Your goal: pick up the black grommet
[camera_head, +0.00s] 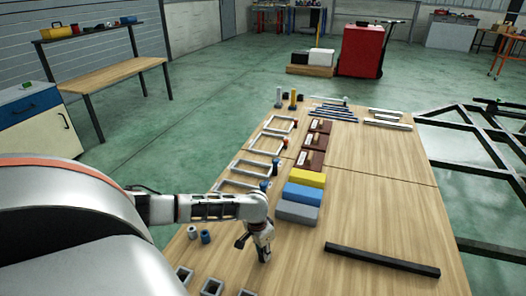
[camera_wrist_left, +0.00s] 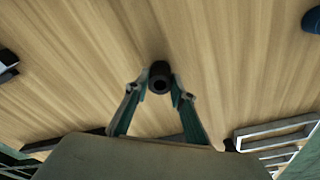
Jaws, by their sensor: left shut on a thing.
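The black grommet (camera_wrist_left: 160,76) is a short dark ring with a round hole, seen in the left wrist view between the fingertips of my left gripper (camera_wrist_left: 160,92). The two fingers touch it from both sides and are shut on it. In the head view my left gripper (camera_head: 254,252) points down, low over the wooden table (camera_head: 300,268) near its front. I cannot make out the grommet itself there. My right gripper is not in view.
A long black bar (camera_head: 380,260) lies to the right. Grey, blue (camera_head: 303,194) and yellow blocks stand behind the gripper. Grey and blue cylinders (camera_head: 206,236) stand to the left, with square tube pieces (camera_head: 212,287) in front.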

